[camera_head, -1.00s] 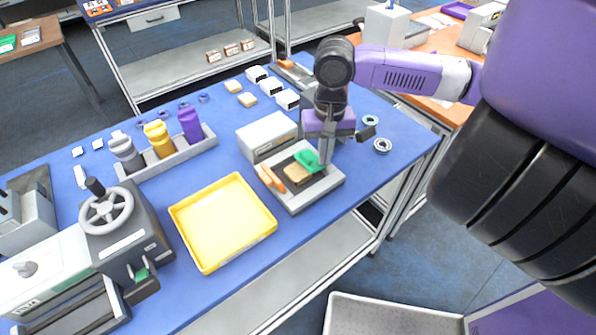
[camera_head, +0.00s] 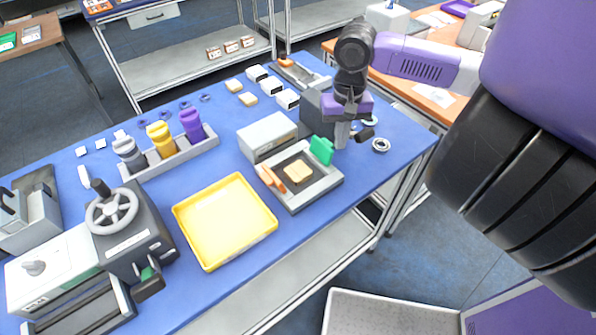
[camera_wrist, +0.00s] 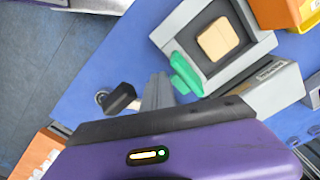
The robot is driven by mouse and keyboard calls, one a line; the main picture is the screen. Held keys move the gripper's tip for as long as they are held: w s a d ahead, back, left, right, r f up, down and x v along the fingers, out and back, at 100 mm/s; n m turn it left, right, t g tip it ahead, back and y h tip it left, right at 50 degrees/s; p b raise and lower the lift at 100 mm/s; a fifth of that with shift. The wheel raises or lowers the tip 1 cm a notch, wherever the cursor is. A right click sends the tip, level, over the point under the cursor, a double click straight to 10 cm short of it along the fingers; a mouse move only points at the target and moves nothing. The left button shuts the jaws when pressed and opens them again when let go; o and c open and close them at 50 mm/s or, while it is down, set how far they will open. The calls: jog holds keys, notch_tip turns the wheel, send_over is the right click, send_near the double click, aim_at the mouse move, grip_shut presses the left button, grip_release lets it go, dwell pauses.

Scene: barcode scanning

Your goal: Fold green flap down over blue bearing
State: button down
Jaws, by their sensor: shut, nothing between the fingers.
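The green flap (camera_head: 321,150) stands up at the right edge of a grey fixture (camera_head: 318,188). It also shows in the wrist view (camera_wrist: 186,73), beside the fixture's dark recess. A tan square block (camera_head: 298,172) lies uncovered in that recess. My gripper (camera_head: 341,140) is shut and empty, just to the right of the flap; I cannot tell whether it touches it. In the wrist view its fingers (camera_wrist: 158,92) are together. I see no blue bearing in the fixture.
A grey box (camera_head: 268,137) stands directly behind the fixture. Orange pieces (camera_head: 271,179) sit at its left side. A yellow tray (camera_head: 224,220) stands to the left. Several white boxes and tan blocks lie behind. Blue table (camera_head: 386,170) is clear at the right front.

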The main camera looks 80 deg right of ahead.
notch_tip(320, 180, up, 8)
jog(key=p, duration=0.5)
jog(key=shift+p, duration=0.4)
